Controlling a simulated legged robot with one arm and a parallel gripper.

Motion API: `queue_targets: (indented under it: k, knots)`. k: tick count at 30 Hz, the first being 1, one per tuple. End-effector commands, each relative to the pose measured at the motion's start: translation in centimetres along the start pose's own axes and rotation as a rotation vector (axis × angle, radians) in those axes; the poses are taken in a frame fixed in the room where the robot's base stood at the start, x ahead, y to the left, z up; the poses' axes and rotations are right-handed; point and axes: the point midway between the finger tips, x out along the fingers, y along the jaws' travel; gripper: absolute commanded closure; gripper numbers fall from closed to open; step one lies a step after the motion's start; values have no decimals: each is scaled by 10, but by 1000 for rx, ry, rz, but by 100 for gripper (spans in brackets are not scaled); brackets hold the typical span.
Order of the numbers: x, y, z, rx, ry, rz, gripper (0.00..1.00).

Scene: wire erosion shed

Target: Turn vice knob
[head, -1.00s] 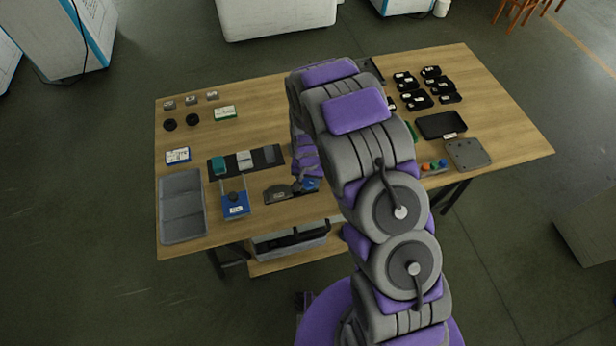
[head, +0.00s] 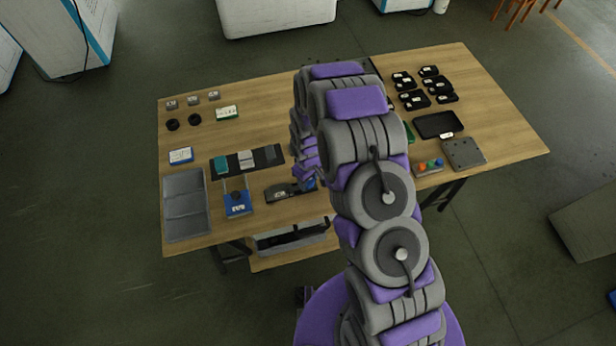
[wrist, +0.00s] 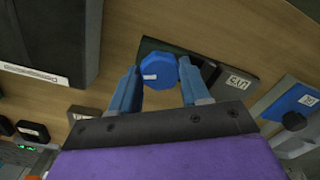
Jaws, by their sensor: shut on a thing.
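The vice (head: 283,192) is a low dark block with a white label, near the front edge of the wooden table in the head view. In the wrist view its dark body (wrist: 212,72) lies beyond my fingers. Its round blue knob (wrist: 158,70), with a small white mark, sits between the two blue fingers of my gripper (wrist: 159,78). My gripper is shut on the knob. In the head view my arm hides part of this area, and the knob's grip is too small to make out.
Left of the vice stands a blue labelled fixture (head: 238,210) with a dark knob, close by. A grey tray (head: 185,232) is at the table's left. A button box (head: 430,168) and a grey plate (head: 463,154) lie to the right. Bare wood lies behind the vice.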

Motion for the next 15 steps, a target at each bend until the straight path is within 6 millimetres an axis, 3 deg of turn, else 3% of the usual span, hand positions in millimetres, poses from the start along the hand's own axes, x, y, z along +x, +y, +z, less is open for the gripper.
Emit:
queue_targets:
  k: [15]
  knots:
    - [-3, 2, -5, -490, 11, 8, 84]
